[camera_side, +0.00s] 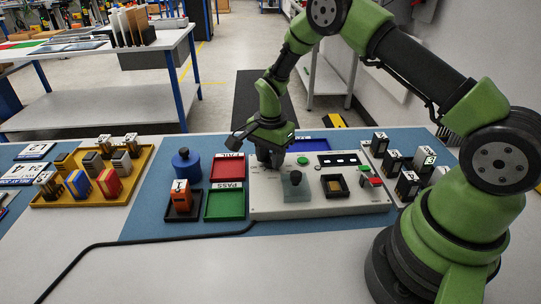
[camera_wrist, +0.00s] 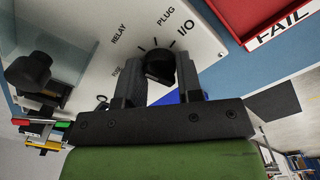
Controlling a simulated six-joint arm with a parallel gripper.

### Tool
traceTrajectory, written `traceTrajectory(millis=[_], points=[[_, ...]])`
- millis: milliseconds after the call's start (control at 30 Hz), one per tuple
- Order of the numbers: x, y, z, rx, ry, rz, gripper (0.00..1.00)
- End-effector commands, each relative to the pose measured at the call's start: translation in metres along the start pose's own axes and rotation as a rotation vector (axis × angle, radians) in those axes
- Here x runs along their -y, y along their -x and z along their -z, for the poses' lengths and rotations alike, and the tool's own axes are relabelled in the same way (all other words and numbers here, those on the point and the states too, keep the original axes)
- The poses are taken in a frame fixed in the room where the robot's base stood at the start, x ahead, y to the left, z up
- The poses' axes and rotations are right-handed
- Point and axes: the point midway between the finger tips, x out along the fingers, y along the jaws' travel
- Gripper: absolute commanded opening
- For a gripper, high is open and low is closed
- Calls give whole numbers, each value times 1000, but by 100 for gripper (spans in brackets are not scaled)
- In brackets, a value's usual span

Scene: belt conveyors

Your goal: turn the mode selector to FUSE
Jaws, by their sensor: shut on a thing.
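The mode selector is a black knob (camera_wrist: 159,66) on the pale panel (camera_side: 330,205). In the wrist view the labels RELAY, PLUG and I/O are readable around it. Another label (camera_wrist: 116,72), beside the left finger, is too small and partly covered to read surely. My gripper (camera_wrist: 157,82) is shut on the knob, one finger on each side. I cannot tell surely which mark the knob points to. In the side view my gripper (camera_side: 268,160) points down at the panel's back left corner and hides the knob.
A clear block with a dark knob (camera_side: 295,178) stands close right of my gripper on the panel. The red FAIL tray (camera_side: 228,168) and green PASS tray (camera_side: 224,205) lie left. A blue cylinder (camera_side: 187,166) and a yellow tray of modules (camera_side: 138,190) stand farther left.

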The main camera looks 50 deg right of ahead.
Motion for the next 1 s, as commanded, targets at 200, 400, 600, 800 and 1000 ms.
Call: traceTrajectory(millis=[200, 400, 600, 800, 1000], points=[[0, 0, 1, -2, 162, 0, 10], [0, 0, 1, -3, 322, 1, 10], [0, 0, 1, -3, 457, 1, 10], [0, 0, 1, -4, 548, 1, 10], [0, 0, 2, -4, 592, 2, 10]])
